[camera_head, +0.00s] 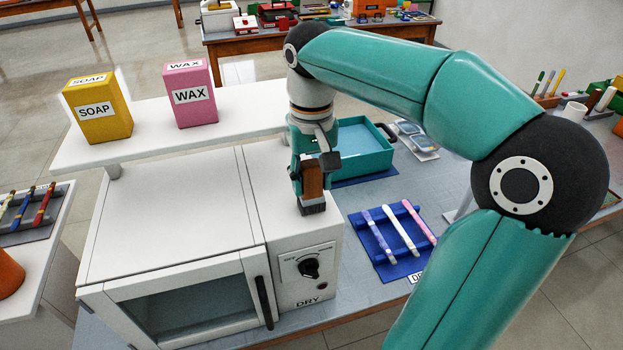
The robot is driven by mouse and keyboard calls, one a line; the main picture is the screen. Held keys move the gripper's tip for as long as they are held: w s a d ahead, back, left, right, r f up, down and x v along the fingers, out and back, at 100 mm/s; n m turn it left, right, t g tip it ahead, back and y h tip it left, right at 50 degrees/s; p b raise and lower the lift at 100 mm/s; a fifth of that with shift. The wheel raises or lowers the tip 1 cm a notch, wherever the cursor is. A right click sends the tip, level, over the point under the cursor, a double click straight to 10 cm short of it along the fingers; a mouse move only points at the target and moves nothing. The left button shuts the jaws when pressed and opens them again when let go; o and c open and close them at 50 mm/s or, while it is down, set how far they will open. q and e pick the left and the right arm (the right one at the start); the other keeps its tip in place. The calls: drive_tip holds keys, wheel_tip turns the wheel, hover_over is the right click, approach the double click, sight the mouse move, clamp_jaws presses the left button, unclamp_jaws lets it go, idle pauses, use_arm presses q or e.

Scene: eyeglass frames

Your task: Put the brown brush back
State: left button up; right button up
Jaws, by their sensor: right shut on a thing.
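The brown brush (313,180) is in my right gripper (314,166), which is shut on it. It hangs upright with its dark grey bristles down. The bristles are at or just over the top of the white dryer (180,215), at its right part behind the knob; I cannot tell whether they touch. The gripper fingers hide part of the brush. My left gripper is not in view.
A white shelf (225,117) bears the yellow soap box (97,108) and the pink wax box (190,93). A teal tray (362,155) stands behind on the right. A blue rack (385,250) with purple, white and pink sticks lies right of the dryer. Another rack (40,228) is at far left.

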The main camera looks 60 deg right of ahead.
drive_tip(key=shift+f, duration=0.15)
drive_tip(key=o, duration=1.1)
drive_tip(key=shift+o, duration=0.2)
drive_tip(key=shift+r, duration=0.25)
wheel_tip(320, 180, up, 12)
drive_tip(key=shift+f+p, duration=0.1)
drive_tip(key=shift+p, duration=0.75)
